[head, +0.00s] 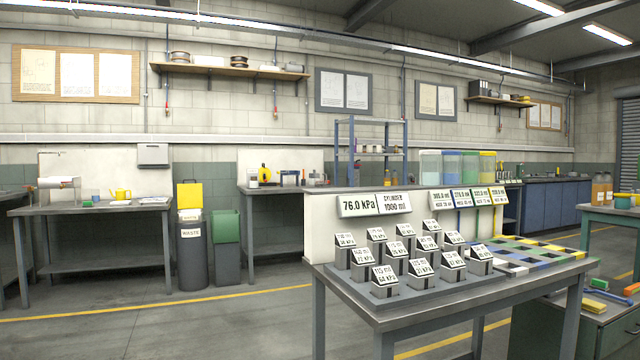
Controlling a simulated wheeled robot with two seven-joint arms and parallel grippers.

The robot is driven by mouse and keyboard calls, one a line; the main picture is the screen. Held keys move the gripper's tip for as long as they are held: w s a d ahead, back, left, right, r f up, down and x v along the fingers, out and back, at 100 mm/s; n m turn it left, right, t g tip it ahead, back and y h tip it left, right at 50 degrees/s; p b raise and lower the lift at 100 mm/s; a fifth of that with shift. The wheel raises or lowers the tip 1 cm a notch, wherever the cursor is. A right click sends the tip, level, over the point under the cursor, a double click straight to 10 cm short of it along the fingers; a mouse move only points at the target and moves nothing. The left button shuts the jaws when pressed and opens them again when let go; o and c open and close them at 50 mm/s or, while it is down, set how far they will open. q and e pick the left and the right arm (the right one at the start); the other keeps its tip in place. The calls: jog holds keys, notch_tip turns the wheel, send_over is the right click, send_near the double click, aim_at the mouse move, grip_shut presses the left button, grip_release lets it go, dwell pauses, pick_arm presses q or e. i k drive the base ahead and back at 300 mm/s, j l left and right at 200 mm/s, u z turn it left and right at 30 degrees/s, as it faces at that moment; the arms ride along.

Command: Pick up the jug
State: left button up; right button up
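A small yellow vessel (122,194) with a spout or handle at its side stands on the left workbench (45,208); it looks like a jug, but it is far off and small. No other thing is clearly a jug. Neither of my grippers shows in the head view.
A metal table (400,318) with several labelled blocks (385,280) and a coloured grid tray (540,250) stands in front at the right. Bins (193,255) stand between the back benches. The floor at the left front is clear.

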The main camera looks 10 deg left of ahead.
aim_at(318, 177)
jog(key=i+j+u, duration=0.4)
jog(key=j, duration=0.2)
jog(key=i+j+u, duration=0.7)
jog(key=i+u, duration=0.15)
jog(key=i, duration=0.25)
jog(key=i+z, duration=0.1)
jog(key=i, duration=0.55)
jog(key=i+j+z, duration=0.1)
jog(key=i, duration=0.55)
jog(key=i+j+z, duration=0.1)
jog(key=i, duration=0.5)
jog(key=i+l+z, duration=0.2)
jog(key=i+z, duration=0.3)
jog(key=i, duration=0.2)
jog(key=i+z, duration=0.5)
jog(key=i, duration=0.2)
jog(key=i+j+z, duration=0.35)
jog(key=i+z, duration=0.15)
jog(key=i, duration=0.15)
jog(key=i+z, duration=0.4)
jog(key=i, duration=1.9)
